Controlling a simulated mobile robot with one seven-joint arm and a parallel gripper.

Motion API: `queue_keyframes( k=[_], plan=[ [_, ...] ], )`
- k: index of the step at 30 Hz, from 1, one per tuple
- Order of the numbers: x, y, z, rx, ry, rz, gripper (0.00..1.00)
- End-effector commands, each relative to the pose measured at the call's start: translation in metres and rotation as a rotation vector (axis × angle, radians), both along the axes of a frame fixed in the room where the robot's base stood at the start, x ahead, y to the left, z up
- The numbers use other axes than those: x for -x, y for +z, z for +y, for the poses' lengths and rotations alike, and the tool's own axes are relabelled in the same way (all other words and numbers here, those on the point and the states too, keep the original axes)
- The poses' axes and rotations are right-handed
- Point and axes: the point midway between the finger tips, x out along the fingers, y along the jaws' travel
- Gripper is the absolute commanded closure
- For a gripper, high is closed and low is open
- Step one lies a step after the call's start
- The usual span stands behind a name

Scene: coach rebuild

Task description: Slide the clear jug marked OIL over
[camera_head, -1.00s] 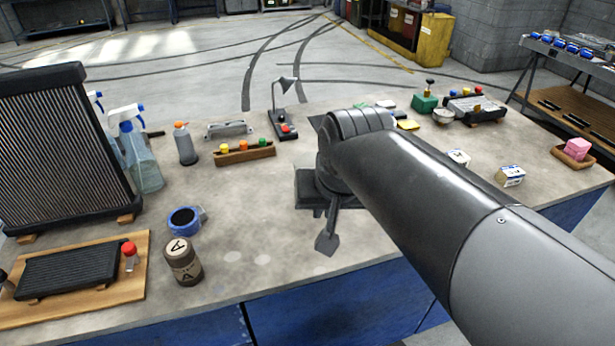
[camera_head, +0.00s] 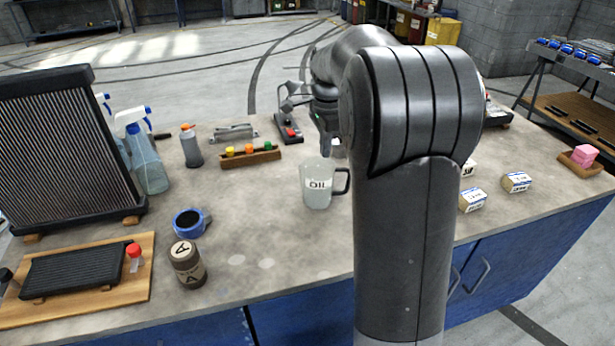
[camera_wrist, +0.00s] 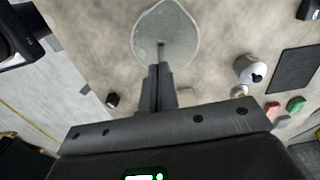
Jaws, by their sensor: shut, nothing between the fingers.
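The clear jug marked OIL (camera_head: 317,187) stands upright on the workbench, its dark handle on the right. In the wrist view a clear, rounded shape, which looks like the jug (camera_wrist: 178,22), lies just beyond my fingertips. My gripper (camera_wrist: 160,68) is shut with nothing in it, fingers side by side. I cannot tell whether the fingers touch the jug.
A blue mug (camera_head: 188,223) and a brown jar marked A (camera_head: 187,266) stand left of the jug. A wooden rack with coloured knobs (camera_head: 250,157) and a small lamp stand (camera_head: 288,130) are behind. Small boxes (camera_head: 472,200) lie to the right. The bench in front of the jug is clear.

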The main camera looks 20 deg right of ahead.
Motion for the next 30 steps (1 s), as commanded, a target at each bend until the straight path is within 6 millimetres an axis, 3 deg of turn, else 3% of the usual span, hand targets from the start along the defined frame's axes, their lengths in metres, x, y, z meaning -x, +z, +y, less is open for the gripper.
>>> queue_keyframes(
  k=[10,22,24,30],
  plan=[
    [-0.009,-0.029,-0.004,-0.001,-0.055,0.019,1.00],
    [-0.009,-0.112,-0.004,-0.001,-0.054,0.019,1.00],
    [-0.010,-0.108,0.011,0.000,-0.050,0.014,1.00],
    [-0.009,-0.108,0.032,-0.001,-0.053,0.016,1.00]
  ],
)
